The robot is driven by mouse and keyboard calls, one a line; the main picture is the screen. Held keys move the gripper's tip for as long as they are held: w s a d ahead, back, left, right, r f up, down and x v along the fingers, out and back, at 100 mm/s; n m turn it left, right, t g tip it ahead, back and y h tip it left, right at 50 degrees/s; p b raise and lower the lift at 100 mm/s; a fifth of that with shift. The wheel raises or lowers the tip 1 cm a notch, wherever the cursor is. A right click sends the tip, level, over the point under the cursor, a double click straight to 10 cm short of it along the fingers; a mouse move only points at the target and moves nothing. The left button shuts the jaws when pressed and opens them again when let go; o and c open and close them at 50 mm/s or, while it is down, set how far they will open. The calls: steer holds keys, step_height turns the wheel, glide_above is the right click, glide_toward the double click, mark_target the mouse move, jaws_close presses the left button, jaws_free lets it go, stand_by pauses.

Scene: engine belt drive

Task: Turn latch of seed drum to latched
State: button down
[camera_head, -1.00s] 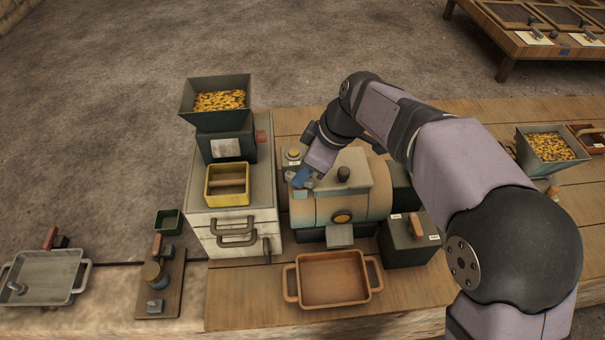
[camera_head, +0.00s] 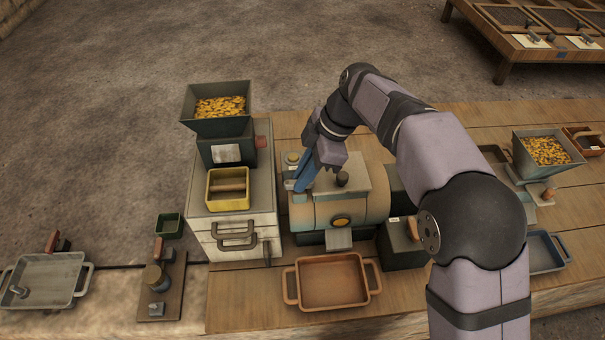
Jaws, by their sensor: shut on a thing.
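The seed drum (camera_head: 365,208) is a rounded tan and teal body with a lid (camera_head: 330,192) on top. A dark knob (camera_head: 342,179) stands on the lid and a yellow round piece sits on the drum's front. That part is mostly hidden by the fingers, so I cannot tell how the latch is turned.
A white cabinet (camera_head: 236,228) with a seed hopper (camera_head: 219,107) and a yellow tray stands close on the left. An orange-brown tray (camera_head: 332,281) lies in front. A dark box with a lever (camera_head: 403,243) stands at the right.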

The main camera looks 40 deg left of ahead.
steer(key=c, duration=1.7)
jaws_free()
steer(key=shift+c, duration=0.2)
steer(key=b+v, duration=0.1)
steer(key=v, duration=0.6)
steer(key=shift+r, duration=0.25)
